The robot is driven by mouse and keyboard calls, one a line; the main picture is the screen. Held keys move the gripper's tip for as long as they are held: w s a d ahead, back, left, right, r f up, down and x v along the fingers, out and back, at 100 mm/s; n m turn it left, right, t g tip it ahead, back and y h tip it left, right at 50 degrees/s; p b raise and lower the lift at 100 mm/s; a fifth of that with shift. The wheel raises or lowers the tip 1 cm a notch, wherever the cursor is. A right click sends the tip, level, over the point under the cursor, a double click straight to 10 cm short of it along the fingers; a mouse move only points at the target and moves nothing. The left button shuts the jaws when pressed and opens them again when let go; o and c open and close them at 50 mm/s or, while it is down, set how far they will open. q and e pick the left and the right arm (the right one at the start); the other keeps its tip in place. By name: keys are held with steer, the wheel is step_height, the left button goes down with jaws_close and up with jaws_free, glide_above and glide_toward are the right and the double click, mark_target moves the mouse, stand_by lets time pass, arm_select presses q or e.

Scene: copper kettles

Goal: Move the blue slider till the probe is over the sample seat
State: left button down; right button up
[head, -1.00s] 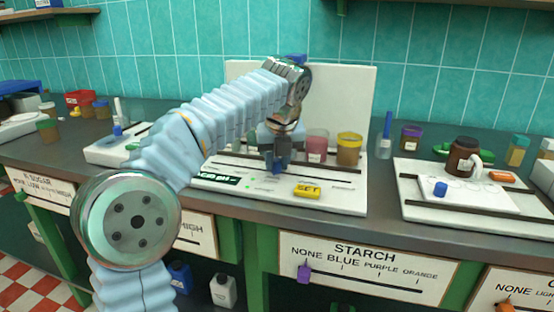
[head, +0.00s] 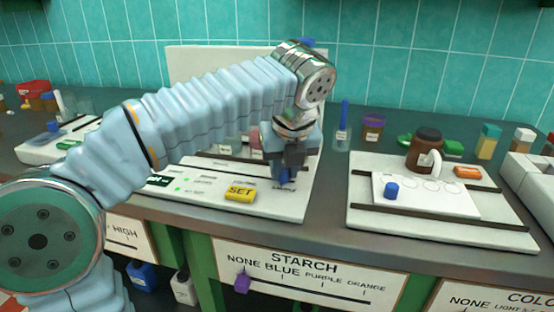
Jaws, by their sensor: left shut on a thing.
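My left gripper (head: 286,172) points down over the right part of the white pH station and is shut on the blue slider (head: 284,181), of which only a little shows. The slider is just above printed lettering near the right end of the white base (head: 265,205). My arm and gripper hide the probe and the sample seat, so I cannot tell how they line up. A small blue piece (head: 308,42) shows above my wrist, at the top of the white back panel (head: 205,63). My right gripper is out of view.
A yellow SET button (head: 240,194) is left of the gripper. At right, another white station (head: 440,232) holds a brown jar (head: 425,150) and a blue knob (head: 391,190). A blue-capped vial (head: 343,130) and a purple-topped jar (head: 372,130) stand behind. Dark counter (head: 335,205) is clear between stations.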

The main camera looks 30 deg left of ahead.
arm_select(q)
steer(key=shift+w+d, duration=0.15)
steer(key=shift+d, duration=0.4)
steer(key=c, duration=0.9)
jaws_free()
steer(key=shift+d, duration=0.2)
steer(key=shift+a, duration=0.1)
steer(key=v, duration=1.4)
steer(key=shift+f, duration=0.1)
